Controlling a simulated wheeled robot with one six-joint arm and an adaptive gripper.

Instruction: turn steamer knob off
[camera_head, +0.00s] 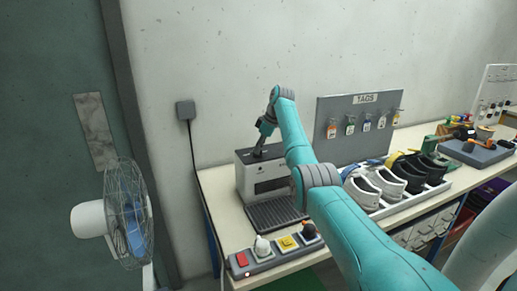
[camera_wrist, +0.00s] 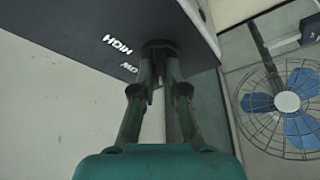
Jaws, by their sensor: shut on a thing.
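The steamer (camera_head: 264,184) is a light box with a dark top, standing on the bench against the wall. Its dark knob (camera_wrist: 158,46) is on the dark panel in the wrist view, beside white lettering that reads HIGH and another partly legible word. My gripper (camera_wrist: 159,68) is shut on the knob, with a finger on either side of it. In the head view my gripper (camera_head: 259,150) reaches down onto the steamer's top from above. The knob's pointer and exact setting are hidden by the fingers.
A slatted dark tray (camera_head: 275,215) lies before the steamer. A control strip with a red button (camera_head: 242,259) is at the bench's front. Shoes (camera_head: 362,191) stand in a white rack at right, under the TAGS board (camera_head: 340,112). A fan (camera_head: 127,215) stands at left.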

